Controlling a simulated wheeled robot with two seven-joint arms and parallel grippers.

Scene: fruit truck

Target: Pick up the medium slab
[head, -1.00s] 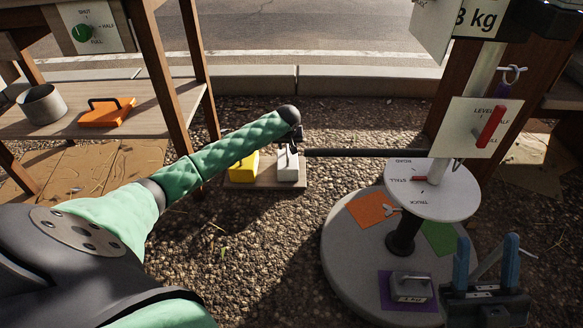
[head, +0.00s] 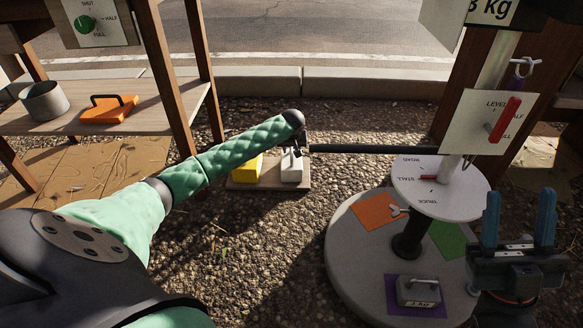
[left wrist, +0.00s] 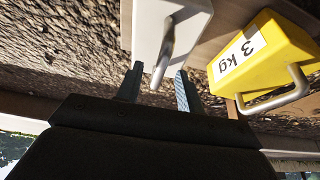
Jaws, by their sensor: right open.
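A white slab (head: 291,172) with a metal handle stands on a small wooden board, right of a yellow slab (head: 247,170). In the left wrist view, the white slab (left wrist: 150,25) is beside the yellow slab (left wrist: 262,52), marked 3 kg. My left gripper (left wrist: 158,86) is open, its fingers on either side of the white slab's handle with gaps showing. In the head view, my left gripper (head: 296,149) is at the handle, partly hidden by my forearm. My right gripper (head: 518,222) is open and empty at the right. No label shows which slab is the medium one.
A small grey slab (head: 418,291) rests on the purple patch of the round stand base (head: 350,262). An orange slab (head: 109,110) and a grey pot (head: 44,101) sit on the left shelf. A dark horizontal rod (head: 370,149) runs right from beside the white slab.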

